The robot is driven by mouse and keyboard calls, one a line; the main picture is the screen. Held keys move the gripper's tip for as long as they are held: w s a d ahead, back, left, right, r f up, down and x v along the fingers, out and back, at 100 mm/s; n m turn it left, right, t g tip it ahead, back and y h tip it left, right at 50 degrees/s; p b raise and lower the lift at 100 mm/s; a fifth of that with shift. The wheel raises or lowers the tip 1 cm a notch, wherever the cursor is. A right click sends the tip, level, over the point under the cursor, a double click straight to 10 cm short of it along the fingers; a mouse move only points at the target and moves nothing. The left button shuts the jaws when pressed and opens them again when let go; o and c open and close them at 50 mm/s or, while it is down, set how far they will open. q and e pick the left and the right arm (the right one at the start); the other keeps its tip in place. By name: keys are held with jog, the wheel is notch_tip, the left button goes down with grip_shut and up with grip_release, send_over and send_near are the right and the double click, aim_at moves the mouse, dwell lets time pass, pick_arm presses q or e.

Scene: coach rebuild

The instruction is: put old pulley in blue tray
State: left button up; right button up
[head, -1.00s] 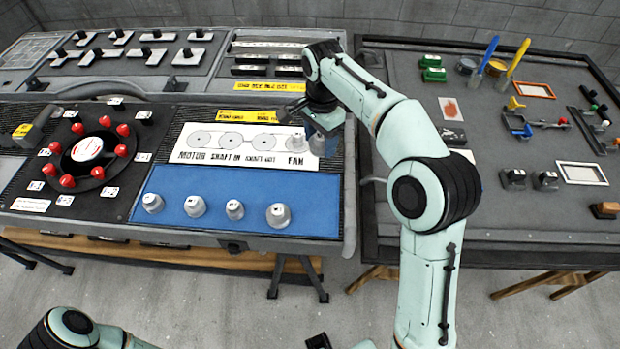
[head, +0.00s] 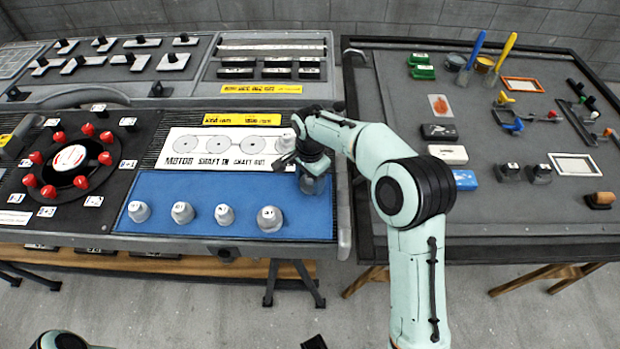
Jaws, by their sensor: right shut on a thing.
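The blue tray (head: 240,233) is the flat blue area at the front of the left bench. Several grey conical pulleys (head: 182,212) stand on it in a row. My right gripper (head: 312,174) is over the tray's right end, shut on a grey piece that I take for the old pulley (head: 314,186). The gripper partly hides this piece, and I cannot tell whether it touches the tray. Another grey piece (head: 286,141) shows behind the gripper, by the right end of the white panel. My left gripper is out of view.
The white panel (head: 190,147) with printed circles lies behind the tray. A round black plate with red knobs (head: 71,158) is to the left. The tray's right part beside the row is bare.

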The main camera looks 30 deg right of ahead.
jog(key=shift+r, duration=0.1)
jog(key=o, duration=1.1)
notch_tip(320, 180, up, 12)
jog(key=shift+r+p, duration=0.1)
jog(key=shift+p, duration=0.8)
